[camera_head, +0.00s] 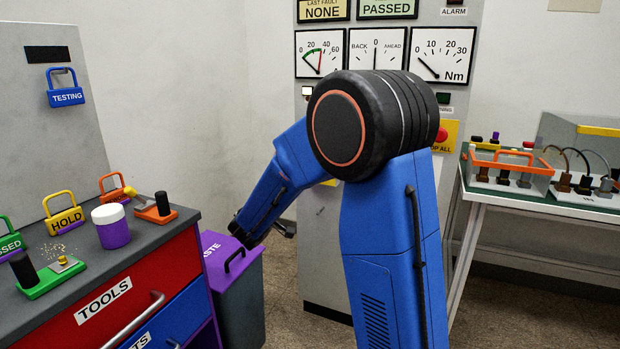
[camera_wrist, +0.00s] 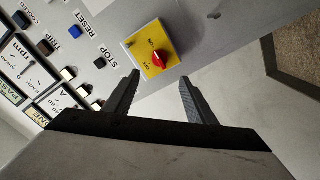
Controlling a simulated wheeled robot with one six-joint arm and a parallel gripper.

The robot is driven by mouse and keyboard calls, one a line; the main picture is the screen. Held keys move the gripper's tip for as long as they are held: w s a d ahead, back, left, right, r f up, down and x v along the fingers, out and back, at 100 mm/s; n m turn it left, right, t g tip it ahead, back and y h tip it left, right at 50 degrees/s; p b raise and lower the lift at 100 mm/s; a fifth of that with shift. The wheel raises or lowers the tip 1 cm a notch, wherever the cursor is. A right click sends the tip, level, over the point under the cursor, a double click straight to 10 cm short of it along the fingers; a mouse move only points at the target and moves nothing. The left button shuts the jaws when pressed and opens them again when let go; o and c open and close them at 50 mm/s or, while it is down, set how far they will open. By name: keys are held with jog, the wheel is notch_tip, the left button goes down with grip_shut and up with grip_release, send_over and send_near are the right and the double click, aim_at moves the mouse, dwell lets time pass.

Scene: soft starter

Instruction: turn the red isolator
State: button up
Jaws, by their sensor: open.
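The red isolator (camera_wrist: 159,60) is a small red knob on a yellow plate (camera_wrist: 140,42) marked ON and OFF, on the grey panel in the wrist view. The picture is too small to tell which mark it points to. My gripper (camera_wrist: 160,78) is open and empty, its two dark fingers apart, with the knob showing between and beyond the tips. A gap seems to remain between tips and knob. In the head view my gripper (camera_head: 264,232) is low, near the purple bin; my arm hides the isolator knob there.
Reset, trip and stop buttons (camera_wrist: 100,62) sit beside the yellow plate. In the head view, the tool cabinet (camera_head: 130,285) stands left and the purple-lidded bin (camera_head: 232,262) beside it. The grey control panel (camera_head: 320,240) is behind my arm.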

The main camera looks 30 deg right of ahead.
jog(key=x, duration=1.3)
jog(key=shift+d, duration=0.2)
jog(key=shift+w, duration=0.1)
jog(key=c, duration=1)
